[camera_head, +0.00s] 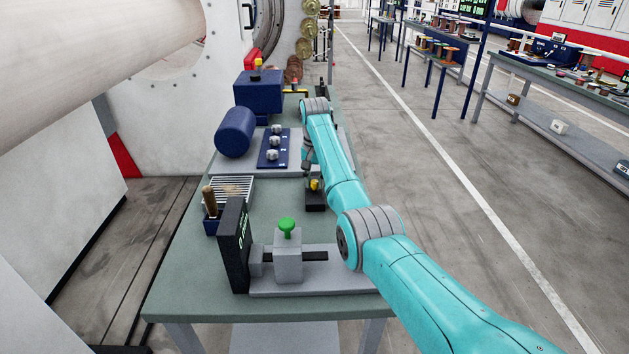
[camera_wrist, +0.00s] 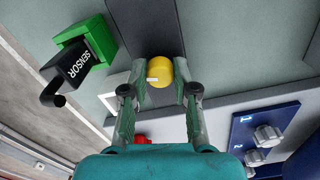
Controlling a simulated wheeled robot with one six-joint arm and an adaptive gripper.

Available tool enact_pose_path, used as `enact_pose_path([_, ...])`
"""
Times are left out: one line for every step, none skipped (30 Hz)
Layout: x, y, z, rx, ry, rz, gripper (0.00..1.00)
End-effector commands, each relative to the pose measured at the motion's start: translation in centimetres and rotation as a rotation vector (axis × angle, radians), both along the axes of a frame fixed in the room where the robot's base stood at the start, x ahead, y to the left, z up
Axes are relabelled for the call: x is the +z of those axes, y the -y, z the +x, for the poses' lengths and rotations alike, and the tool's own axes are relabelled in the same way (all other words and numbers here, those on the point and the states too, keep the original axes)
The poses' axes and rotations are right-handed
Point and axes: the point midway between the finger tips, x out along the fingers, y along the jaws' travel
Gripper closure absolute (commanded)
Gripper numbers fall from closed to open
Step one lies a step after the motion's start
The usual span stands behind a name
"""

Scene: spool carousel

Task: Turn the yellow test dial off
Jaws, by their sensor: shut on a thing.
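The yellow test dial (camera_wrist: 159,71) sits on a dark grey plate (camera_wrist: 150,25) in the wrist view. A small pale mark shows on its left side. My gripper (camera_wrist: 160,92) has one finger on each side of the dial and is shut on it. In the head view the dial (camera_head: 314,185) is a small yellow spot on a dark block on the bench, below my gripper (camera_head: 309,178), partly hidden by my teal arm.
In the wrist view a black plug marked SENSOR (camera_wrist: 78,66) sits in a green block (camera_wrist: 90,38) at left, and a blue panel with silver knobs (camera_wrist: 262,137) is at right. In the head view a green-topped clamp (camera_head: 287,250) stands on the bench (camera_head: 195,285) front.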

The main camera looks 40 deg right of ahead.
Motion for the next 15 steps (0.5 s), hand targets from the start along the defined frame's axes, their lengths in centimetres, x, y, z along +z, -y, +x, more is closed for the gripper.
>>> enact_pose_path([-0.02,-0.02,0.01,0.033,0.0,0.0,1.0])
enact_pose_path([-0.02,-0.02,0.01,0.054,0.0,0.0,1.0])
enact_pose_path([-0.02,-0.03,0.0,0.08,0.0,0.0,1.0])
enact_pose_path([-0.02,-0.03,0.0,0.1,0.0,0.0,1.0])
enact_pose_path([-0.02,-0.03,0.0,0.117,0.0,0.0,1.0])
enact_pose_path([-0.02,-0.03,0.0,0.138,0.0,0.0,1.0])
enact_pose_path([-0.02,-0.03,0.0,0.154,0.0,0.0,1.0])
enact_pose_path([-0.02,-0.03,0.0,0.167,0.0,0.0,1.0])
enact_pose_path([-0.02,-0.03,0.0,0.185,0.0,0.0,1.0])
enact_pose_path([-0.02,-0.03,0.0,0.196,0.0,0.0,1.0])
enact_pose_path([-0.02,-0.03,0.0,0.206,0.0,0.0,1.0])
enact_pose_path([-0.02,-0.03,0.0,0.218,0.0,0.0,1.0])
enact_pose_path([-0.02,-0.03,0.0,0.226,0.0,0.0,1.0])
enact_pose_path([-0.02,-0.03,0.0,0.232,0.0,0.0,1.0])
enact_pose_path([-0.02,-0.03,0.0,0.24,0.0,0.0,1.0])
